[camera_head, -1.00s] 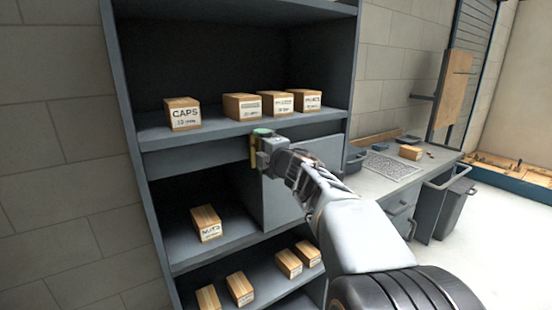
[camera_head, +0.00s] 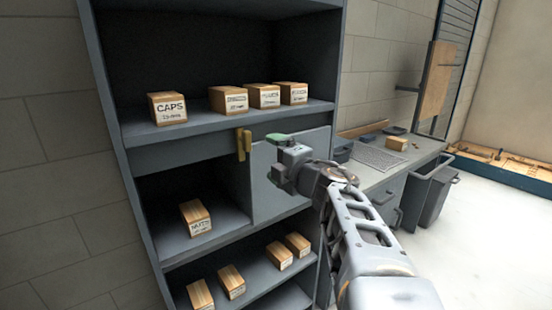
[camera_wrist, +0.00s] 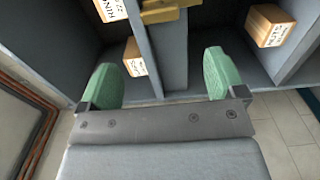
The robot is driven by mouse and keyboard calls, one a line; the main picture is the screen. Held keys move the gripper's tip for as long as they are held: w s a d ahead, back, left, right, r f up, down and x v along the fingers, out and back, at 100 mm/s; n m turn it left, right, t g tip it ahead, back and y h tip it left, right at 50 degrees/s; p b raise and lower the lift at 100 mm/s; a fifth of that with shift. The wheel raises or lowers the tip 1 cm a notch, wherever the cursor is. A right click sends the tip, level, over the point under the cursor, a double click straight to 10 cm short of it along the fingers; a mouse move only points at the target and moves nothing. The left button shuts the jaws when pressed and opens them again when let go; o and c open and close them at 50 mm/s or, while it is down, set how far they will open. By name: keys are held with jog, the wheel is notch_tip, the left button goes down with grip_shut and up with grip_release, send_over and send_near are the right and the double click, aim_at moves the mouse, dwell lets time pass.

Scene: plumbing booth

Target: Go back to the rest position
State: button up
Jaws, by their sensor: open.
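My gripper (camera_head: 285,142) is open and empty, with green fingertips, in front of the shelf unit's grey door panel (camera_head: 285,185). In the wrist view both green fingers of my gripper (camera_wrist: 160,78) stand wide apart with nothing between them. A brass handle (camera_head: 243,145) is at the upper left edge of the panel. In the head view it is left of my gripper and apart from it. The handle (camera_wrist: 162,12) also shows at the top of the wrist view, beyond the fingertips.
The shelf unit (camera_head: 215,130) holds a CAPS box (camera_head: 168,108) and several other boxes on its shelves. At the right stand a workbench (camera_head: 400,165) with a small box (camera_head: 397,144), and a grey bin (camera_head: 436,192). The floor at the right (camera_head: 490,240) is clear.

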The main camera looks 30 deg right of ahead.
dwell(0.4)
jog(key=s+d+f+m+g+h, duration=0.2)
jog(key=d+f+m+g+h, duration=0.15)
jog(key=d+m+h, duration=0.65)
jog(key=s+a+f+m+g+p, duration=0.25)
jog(key=f+m+g, duration=0.25)
jog(key=f+m, duration=0.25)
jog(key=s+a+f+m+g+y+p, duration=0.1)
jog(key=s+a+f+g+y, duration=0.2)
jog(key=a, duration=0.6)
jog(key=s+a+f+m+g+y+p, duration=0.1)
jog(key=s+a+f+y, duration=0.4)
jog(key=a, duration=0.5)
jog(key=shift+s+f+g+p, duration=0.2)
jog(key=shift+s+g+p, duration=0.2)
jog(key=shift+g+p, duration=0.4)
